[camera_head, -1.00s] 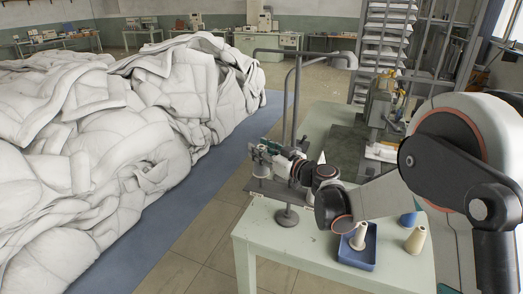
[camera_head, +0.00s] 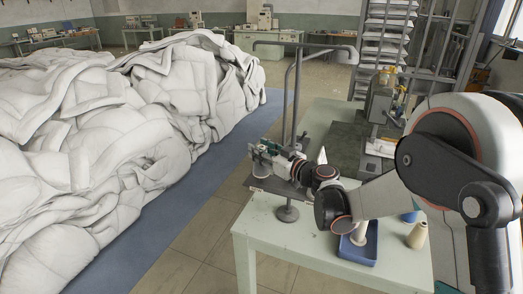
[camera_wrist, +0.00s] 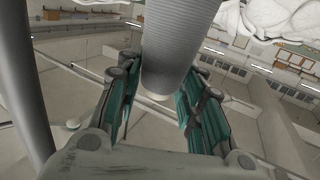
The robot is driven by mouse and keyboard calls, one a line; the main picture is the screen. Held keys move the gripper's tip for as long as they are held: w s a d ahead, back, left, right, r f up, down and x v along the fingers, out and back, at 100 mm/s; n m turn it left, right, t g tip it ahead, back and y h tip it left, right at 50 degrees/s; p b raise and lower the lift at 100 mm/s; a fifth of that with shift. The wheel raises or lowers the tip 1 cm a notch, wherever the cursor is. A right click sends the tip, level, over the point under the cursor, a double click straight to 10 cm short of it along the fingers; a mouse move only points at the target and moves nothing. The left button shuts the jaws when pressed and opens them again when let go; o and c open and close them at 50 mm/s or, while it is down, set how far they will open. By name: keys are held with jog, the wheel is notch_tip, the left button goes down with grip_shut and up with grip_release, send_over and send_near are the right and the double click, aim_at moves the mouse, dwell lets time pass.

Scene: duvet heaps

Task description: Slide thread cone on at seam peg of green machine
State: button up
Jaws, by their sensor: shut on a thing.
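My gripper (camera_head: 268,149) is at the left end of my arm, over the thread stand's tray (camera_head: 268,186). In the wrist view, the cone appears as a large grey ribbed body (camera_wrist: 178,45) between the teal finger pads (camera_wrist: 157,112). The cone is above or at the tray; I cannot tell whether it touches a peg. The stand has a grey pole (camera_head: 298,90) with a crossbar on top. A machine (camera_head: 380,102) stands behind on the table; its green colour is unclear. The seam peg is not distinguishable.
A blue tray (camera_head: 371,252) holding a cream cone (camera_head: 360,234) is on the pale table (camera_head: 310,236). Another cream cone (camera_head: 417,236) and a partly hidden blue cone (camera_head: 409,217) stand to its right. White duvet heaps (camera_head: 120,130) lie left of the table, with floor between.

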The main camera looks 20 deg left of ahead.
jog(key=shift+f+b, duration=1.3)
jog(key=shift+f, duration=0.45)
jog(key=o, duration=1.2)
jog(key=shift+o, duration=0.2)
jog(key=shift+d, duration=0.1)
jog(key=v, duration=1.2)
jog(key=shift+w, duration=0.1)
